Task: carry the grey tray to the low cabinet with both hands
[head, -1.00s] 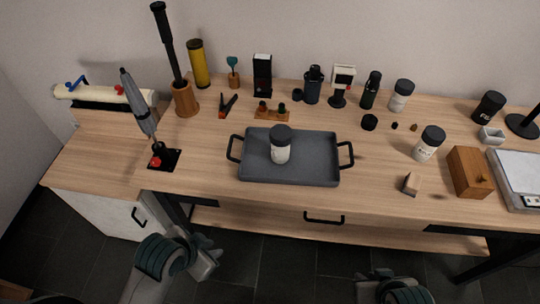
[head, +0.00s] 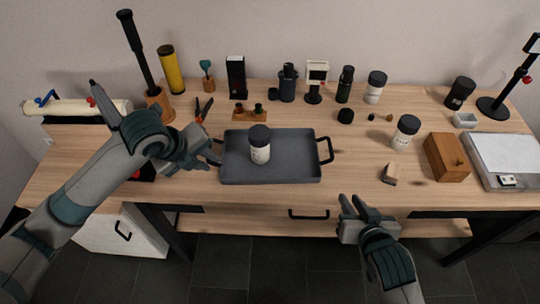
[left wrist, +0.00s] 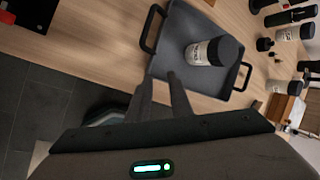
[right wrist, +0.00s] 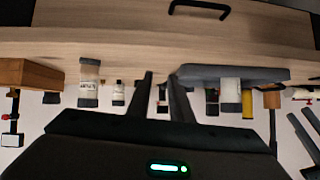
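The grey tray (head: 290,172) lies flat on the wooden table, with a black handle at each end and a white jar with a dark lid (head: 260,146) upright on it. My left gripper (head: 208,150) is open beside the tray's left handle. In the left wrist view that handle (left wrist: 150,30) lies beyond the fingertips (left wrist: 158,77), not between them. My right gripper (head: 354,204) is open and empty, in front of the table edge, below and right of the right handle (head: 326,150). A white-fronted cabinet (head: 105,238) with a dark pull is at lower left, partly hidden by my left arm.
Another white jar (head: 407,132), a small wooden wedge (head: 390,174) and a wooden box (head: 446,157) stand right of the tray. Bottles and tools line the back. A yellow cylinder (head: 172,70) stands back left. Table room before the right handle is clear.

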